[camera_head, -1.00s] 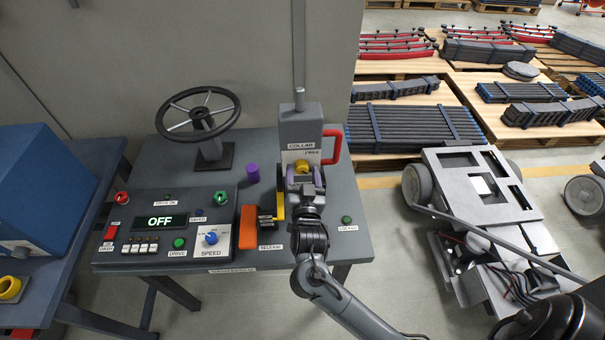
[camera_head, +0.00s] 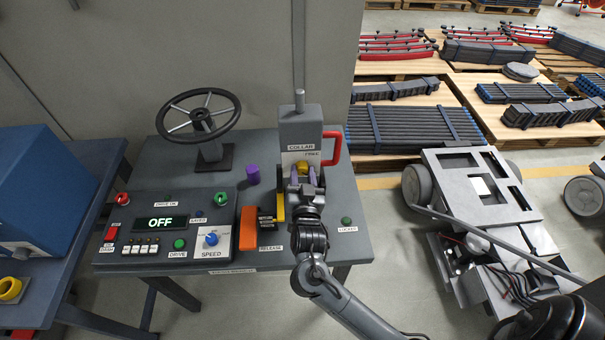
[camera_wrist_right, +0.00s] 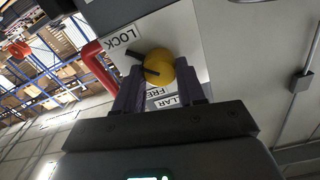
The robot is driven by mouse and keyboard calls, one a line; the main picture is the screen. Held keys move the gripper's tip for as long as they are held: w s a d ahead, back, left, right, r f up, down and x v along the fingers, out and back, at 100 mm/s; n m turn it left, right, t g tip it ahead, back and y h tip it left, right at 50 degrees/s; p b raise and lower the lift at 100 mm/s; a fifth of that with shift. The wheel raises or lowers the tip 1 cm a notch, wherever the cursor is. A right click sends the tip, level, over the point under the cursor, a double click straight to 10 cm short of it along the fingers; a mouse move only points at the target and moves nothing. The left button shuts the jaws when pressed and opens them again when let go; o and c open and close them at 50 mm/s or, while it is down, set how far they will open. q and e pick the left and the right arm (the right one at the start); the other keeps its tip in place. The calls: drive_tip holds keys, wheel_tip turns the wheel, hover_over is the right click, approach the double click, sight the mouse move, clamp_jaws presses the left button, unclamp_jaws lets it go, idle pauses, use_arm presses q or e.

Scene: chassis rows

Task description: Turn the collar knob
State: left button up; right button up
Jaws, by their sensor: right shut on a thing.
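The collar knob (camera_head: 301,168) is a round yellow knob on the front of the grey collar block (camera_head: 300,128). In the right wrist view the yellow knob (camera_wrist_right: 158,66) has a dark bar pointing to the upper left, near the LOCK label (camera_wrist_right: 119,39). The FREE label is partly hidden behind the fingers. My right gripper (camera_head: 305,178) is at the knob, its purple fingers shut on either side of it. The fingers also show in the right wrist view (camera_wrist_right: 160,95). My left gripper is not in view.
A red handle (camera_head: 333,148) stands right of the collar block. A yellow lever and orange block (camera_head: 248,228) are close on the left, with a purple cylinder (camera_head: 253,173) behind. A handwheel (camera_head: 199,115) and a control panel reading OFF (camera_head: 160,223) are farther left.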

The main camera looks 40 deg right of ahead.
drive_tip(key=n+p, duration=0.2)
drive_tip(key=p, duration=0.2)
drive_tip(key=n+p, duration=0.2)
drive_tip(key=p, duration=0.2)
drive_tip(key=shift+r+n, duration=0.35)
drive_tip(key=shift+n, duration=0.05)
drive_tip(key=n+p, duration=0.7)
drive_tip(key=p, duration=0.1)
drive_tip(key=shift+a+f, duration=0.1)
drive_tip(key=n+p, duration=0.3)
drive_tip(key=n, duration=0.1)
drive_tip(key=shift+f, duration=0.15)
drive_tip(key=shift+f+n+p, duration=0.1)
drive_tip(key=shift+n+p, duration=0.55)
drive_tip(key=shift+n, duration=0.35)
drive_tip(key=o, duration=1.1)
drive_tip(key=shift+c, duration=0.2)
drive_tip(key=shift+f, duration=0.1)
